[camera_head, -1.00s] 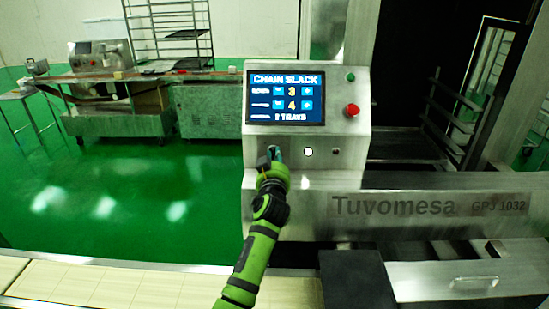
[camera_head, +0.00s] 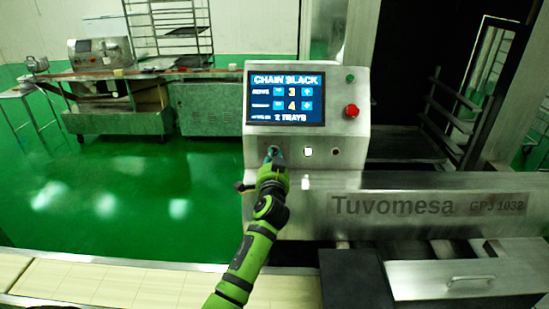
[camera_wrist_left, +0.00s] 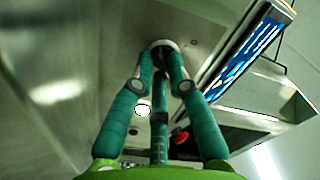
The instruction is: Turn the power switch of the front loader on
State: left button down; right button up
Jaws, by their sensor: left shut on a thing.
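The front loader (camera_head: 256,135) is a grey steel machine with a slanted control panel. Its power switch (camera_head: 274,151) is a small dark knob at the lower left of the panel, largely covered by my left gripper (camera_head: 274,157). In the left wrist view, the teal fingers of my left gripper (camera_wrist_left: 160,72) close in on the dark switch (camera_wrist_left: 160,45) with a pale ring and are shut on it. The knob's exact angle is hard to tell. My right gripper is not in view.
The panel carries a lit screen (camera_head: 285,98), a red button (camera_head: 352,111), a green button (camera_head: 350,77) and a white round control (camera_head: 308,152). A pale slatted conveyor (camera_head: 110,286) runs along the front. Green floor (camera_head: 120,215) lies open at left.

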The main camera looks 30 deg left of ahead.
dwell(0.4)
pick_arm(q)
jog(key=c, duration=1.2)
grip_release()
jog(key=v, duration=1.2)
jog(key=shift+s, duration=0.1)
